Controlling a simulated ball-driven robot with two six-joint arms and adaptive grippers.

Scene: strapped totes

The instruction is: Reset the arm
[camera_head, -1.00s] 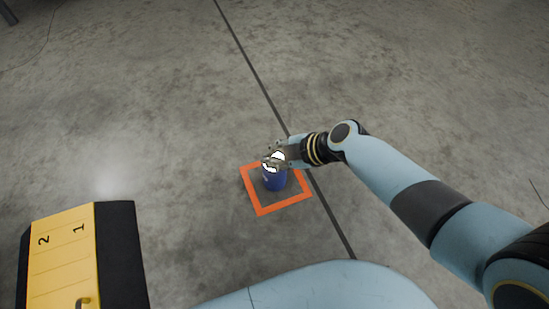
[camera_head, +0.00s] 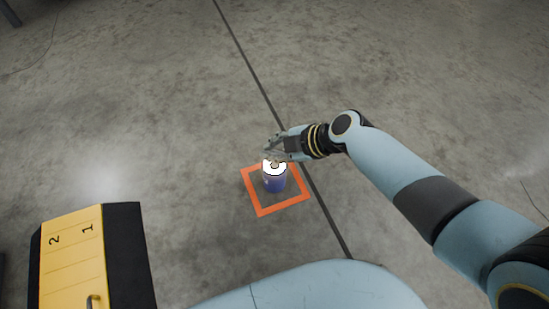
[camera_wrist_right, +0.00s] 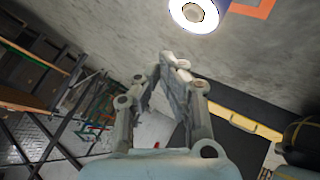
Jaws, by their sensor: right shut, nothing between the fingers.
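A blue can with a white top (camera_head: 275,183) stands upright on the floor inside an orange square outline (camera_head: 263,213). My right gripper (camera_head: 268,150) is just above and behind the can in the head view, shut and empty. In the right wrist view the fingers (camera_wrist_right: 176,62) are drawn together with nothing between them. The can's white top (camera_wrist_right: 180,12) shows at the upper edge of that view, apart from the fingertips. My left gripper is in neither view.
A yellow and black case (camera_head: 72,262) marked 1 and 2 stands at the lower left. The concrete floor around the orange square is clear. Shelving and frames (camera_wrist_right: 45,75) show at the left of the right wrist view.

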